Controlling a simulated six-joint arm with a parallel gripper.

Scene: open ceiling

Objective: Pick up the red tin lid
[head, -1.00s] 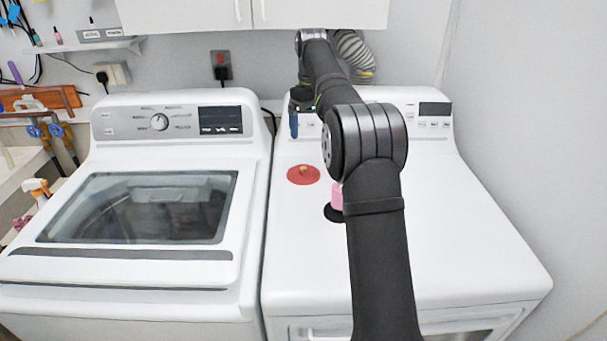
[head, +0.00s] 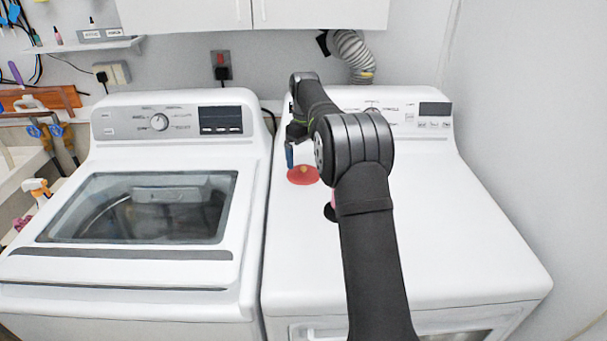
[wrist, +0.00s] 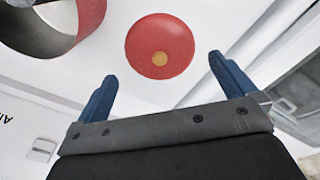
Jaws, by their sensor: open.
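The red tin lid (head: 303,177) is a round, flat disc with a small tan knob. It lies on the white top of the right-hand machine. In the wrist view the lid (wrist: 160,35) is fully visible, just beyond and between my fingertips. My gripper (wrist: 162,68) is open and empty, with one blue finger to each side. In the head view a blue finger of my gripper (head: 289,155) hangs just behind and left of the lid. Much of the gripper is hidden by my arm there.
The washer (head: 60,265) is on the left. The right machine's top (head: 460,240) is clear on the right. A control panel (head: 425,118) rises behind.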

